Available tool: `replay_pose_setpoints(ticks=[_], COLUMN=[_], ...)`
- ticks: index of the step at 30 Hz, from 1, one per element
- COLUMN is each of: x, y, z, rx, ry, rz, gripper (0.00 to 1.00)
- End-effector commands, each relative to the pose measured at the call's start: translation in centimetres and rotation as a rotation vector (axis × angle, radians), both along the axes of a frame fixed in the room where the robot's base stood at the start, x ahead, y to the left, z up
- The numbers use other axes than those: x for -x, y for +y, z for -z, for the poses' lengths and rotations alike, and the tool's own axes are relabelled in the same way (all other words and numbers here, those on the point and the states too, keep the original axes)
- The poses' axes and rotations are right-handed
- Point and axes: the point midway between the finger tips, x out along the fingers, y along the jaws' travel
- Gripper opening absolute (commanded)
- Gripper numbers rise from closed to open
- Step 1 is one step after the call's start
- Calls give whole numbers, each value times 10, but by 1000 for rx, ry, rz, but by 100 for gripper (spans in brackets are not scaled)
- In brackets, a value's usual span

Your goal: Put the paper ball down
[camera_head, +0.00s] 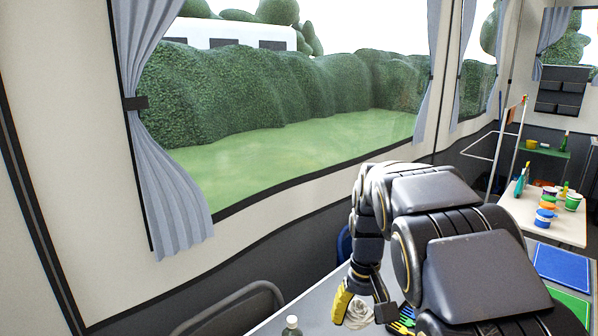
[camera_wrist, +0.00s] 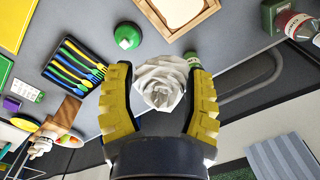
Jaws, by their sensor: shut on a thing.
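The paper ball (camera_wrist: 166,84) is white and crumpled. It sits between the two yellow fingers of my gripper (camera_wrist: 160,92) in the wrist view, and the fingers are shut on it. In the head view the ball (camera_head: 358,314) shows beside my gripper (camera_head: 362,312), low in the picture near the table's edge. The grey table (camera_wrist: 225,52) lies beyond the ball in the wrist view. How high the ball is above the table I cannot tell.
A cutlery tray (camera_wrist: 72,73), a green round object (camera_wrist: 127,36), a wooden-framed tray (camera_wrist: 178,12) and a bottle (camera_wrist: 297,27) are on the table. A small green bottle (camera_wrist: 192,59) is partly hidden by the right finger. Bare table shows between the wooden-framed tray and the table edge.

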Motion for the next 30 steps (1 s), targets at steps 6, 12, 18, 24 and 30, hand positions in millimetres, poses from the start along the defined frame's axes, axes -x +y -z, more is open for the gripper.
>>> replay_pose_setpoints(ticks=[6,12,18,24,30], x=[0,0,-3,-18,-21], y=[1,0,-8,-52,-102], z=[1,1,12,72,141], rx=[-1,1,-2,-10,-18], ry=[2,1,7,14,11], rz=[-3,-3,2,6,6], gripper=[42,42,42,42,42])
